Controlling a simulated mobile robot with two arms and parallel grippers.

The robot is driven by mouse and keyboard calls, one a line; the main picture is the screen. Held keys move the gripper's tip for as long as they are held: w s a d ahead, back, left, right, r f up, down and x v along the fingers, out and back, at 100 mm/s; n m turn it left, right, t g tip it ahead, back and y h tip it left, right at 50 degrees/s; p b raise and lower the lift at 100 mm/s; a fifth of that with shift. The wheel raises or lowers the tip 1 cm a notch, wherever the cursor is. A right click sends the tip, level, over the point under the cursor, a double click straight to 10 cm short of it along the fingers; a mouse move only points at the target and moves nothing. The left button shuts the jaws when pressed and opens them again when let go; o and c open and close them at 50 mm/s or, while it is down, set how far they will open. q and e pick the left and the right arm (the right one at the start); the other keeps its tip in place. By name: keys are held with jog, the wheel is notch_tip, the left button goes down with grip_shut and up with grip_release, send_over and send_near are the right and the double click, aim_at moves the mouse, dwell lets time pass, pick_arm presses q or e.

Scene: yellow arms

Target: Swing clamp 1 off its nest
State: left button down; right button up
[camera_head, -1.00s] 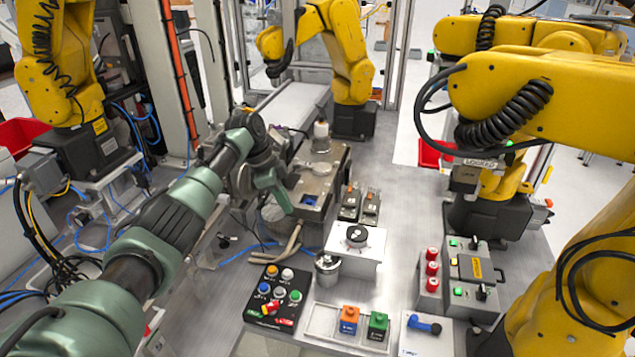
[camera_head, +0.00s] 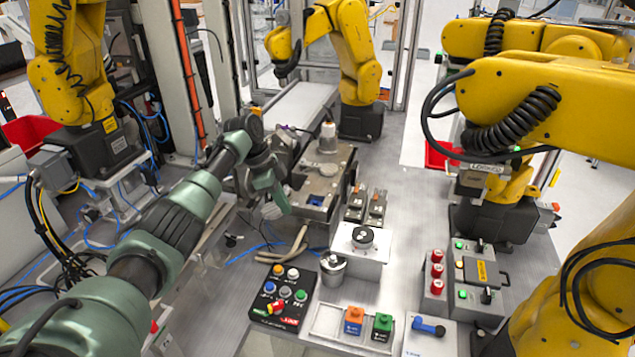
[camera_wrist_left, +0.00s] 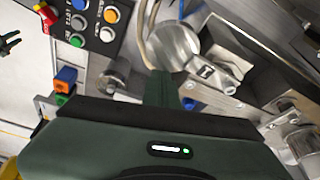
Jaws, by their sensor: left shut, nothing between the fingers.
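The metal fixture (camera_head: 330,168) stands in the middle of the head view, with a blue part (camera_head: 315,200) at its front. In the left wrist view a round silver disc (camera_wrist_left: 172,42) lies beside a metal plate with a black mark (camera_wrist_left: 207,72) that may be a 1. This looks like clamp 1 on its nest, but I cannot tell for sure. My left gripper (camera_head: 280,205) is shut and empty at the fixture's left side. In the left wrist view its dark green finger (camera_wrist_left: 162,88) reaches close to the disc; contact is unclear. My right gripper is out of view.
Hoses (camera_head: 290,245) lie below the fixture. A button panel (camera_head: 283,297), a metal canister (camera_head: 333,268) and a white block with a round knob (camera_head: 362,240) stand in front. Two small black units (camera_head: 366,204) stand right of the fixture. Yellow arms surround the bench.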

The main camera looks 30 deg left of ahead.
pick_arm(q)
notch_tip(320, 180, up, 10)
jog(key=b, duration=0.1)
jog(key=shift+d, duration=0.3)
dwell(0.3)
jog(key=shift+f, duration=0.15)
dwell(0.4)
